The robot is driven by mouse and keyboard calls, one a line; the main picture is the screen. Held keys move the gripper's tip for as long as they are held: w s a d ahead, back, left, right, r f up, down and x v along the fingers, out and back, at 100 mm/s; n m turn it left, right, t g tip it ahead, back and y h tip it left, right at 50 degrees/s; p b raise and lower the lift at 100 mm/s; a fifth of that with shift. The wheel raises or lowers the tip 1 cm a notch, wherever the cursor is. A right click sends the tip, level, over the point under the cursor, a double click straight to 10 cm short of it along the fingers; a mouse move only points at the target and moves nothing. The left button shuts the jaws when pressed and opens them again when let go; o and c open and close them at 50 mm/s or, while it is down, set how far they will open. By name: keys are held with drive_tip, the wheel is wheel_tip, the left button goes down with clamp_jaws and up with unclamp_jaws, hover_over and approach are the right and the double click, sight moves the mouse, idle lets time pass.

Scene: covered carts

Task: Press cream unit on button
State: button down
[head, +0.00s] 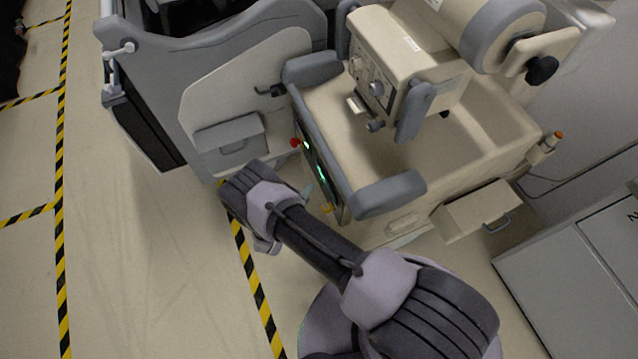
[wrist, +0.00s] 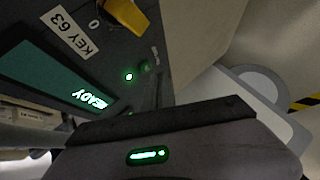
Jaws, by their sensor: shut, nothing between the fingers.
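The cream unit (head: 365,150) stands at upper centre in the head view, its dark control panel (head: 322,172) facing left with green lights. In the wrist view the panel (wrist: 105,50) fills the upper left: a green screen (wrist: 45,85) partly reads "READY", and a small round green light (wrist: 128,77) glows beside a dimmer round spot (wrist: 145,67). I cannot tell which of these is the on button. My gripper (wrist: 160,120) shows as a dark edge and grey body low in the wrist view, shut and empty, close to the panel. Contact cannot be judged.
A red knob (head: 296,142) is at the panel's upper end. A grey cart (head: 215,60) stands left of the unit; an open drawer (head: 480,212) juts out at right. Floor at left is clear.

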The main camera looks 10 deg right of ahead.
drive_tip(key=shift+d, duration=0.15)
drive_tip(key=shift+w+d, duration=0.15)
drive_tip(key=shift+d, duration=0.15)
drive_tip(key=shift+w+d, duration=0.1)
drive_tip(key=shift+d, duration=0.3)
idle(0.7)
drive_tip(key=shift+a, duration=0.1)
drive_tip(key=shift+s+a, duration=0.25)
drive_tip(key=shift+a, duration=0.5)
drive_tip(key=a+b, duration=0.1)
drive_tip(key=a, duration=0.1)
drive_tip(key=s+a+b, duration=0.1)
drive_tip(key=a, duration=0.1)
drive_tip(key=shift+s+a, duration=0.15)
drive_tip(key=shift+a, duration=0.25)
